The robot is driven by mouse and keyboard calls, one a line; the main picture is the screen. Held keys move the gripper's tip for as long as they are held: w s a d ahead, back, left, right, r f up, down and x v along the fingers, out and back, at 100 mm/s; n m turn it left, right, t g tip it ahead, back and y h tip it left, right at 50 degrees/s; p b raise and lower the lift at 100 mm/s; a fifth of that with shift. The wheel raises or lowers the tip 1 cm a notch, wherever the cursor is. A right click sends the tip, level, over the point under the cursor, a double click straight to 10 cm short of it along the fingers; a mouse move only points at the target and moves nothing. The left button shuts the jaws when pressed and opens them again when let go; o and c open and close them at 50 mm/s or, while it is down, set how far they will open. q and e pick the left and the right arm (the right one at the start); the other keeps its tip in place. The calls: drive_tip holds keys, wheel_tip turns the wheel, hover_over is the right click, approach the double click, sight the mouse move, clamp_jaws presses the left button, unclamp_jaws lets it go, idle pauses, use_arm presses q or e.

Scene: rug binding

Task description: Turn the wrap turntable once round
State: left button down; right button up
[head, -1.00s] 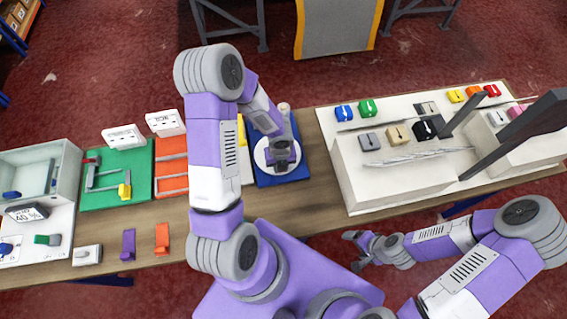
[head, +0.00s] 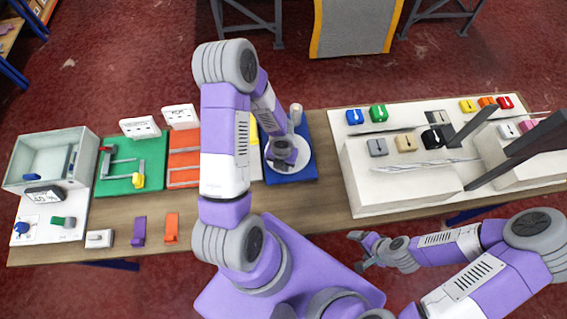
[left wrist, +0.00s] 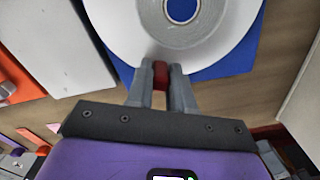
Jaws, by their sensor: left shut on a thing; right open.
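The wrap turntable is a white disc (head: 302,152) on a blue base (head: 304,176) near the middle of the table. In the left wrist view the disc (left wrist: 232,25) carries a grey ring around a blue centre. My left gripper (head: 283,158) is over the disc. In the left wrist view its fingers (left wrist: 160,75) are shut on a small red handle (left wrist: 160,70) at the disc's near edge. The handle is hidden in the head view. My right gripper (head: 366,252) is open and empty in front of the table, apart from everything.
A pale post (head: 296,112) stands behind the disc. Orange (head: 184,172) and green (head: 117,182) boards lie to the left. A large white board (head: 355,180) with boxes and coloured blocks stands to the right. Bare table lies in front of the turntable.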

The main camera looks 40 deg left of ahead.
use_arm(q)
drive_tip(key=shift+w+a, duration=0.1)
drive_tip(key=shift+a, duration=0.05)
idle(0.3)
drive_tip(key=c, duration=1)
unclamp_jaws()
drive_tip(key=shift+c, duration=0.2)
drive_tip(key=shift+r, duration=0.1)
wheel_tip(320, 180, up, 8)
drive_tip(key=p, duration=0.3)
drive_tip(key=shift+f+p, duration=0.25)
drive_tip(key=shift+p, duration=0.05)
drive_tip(key=shift+f, duration=0.1)
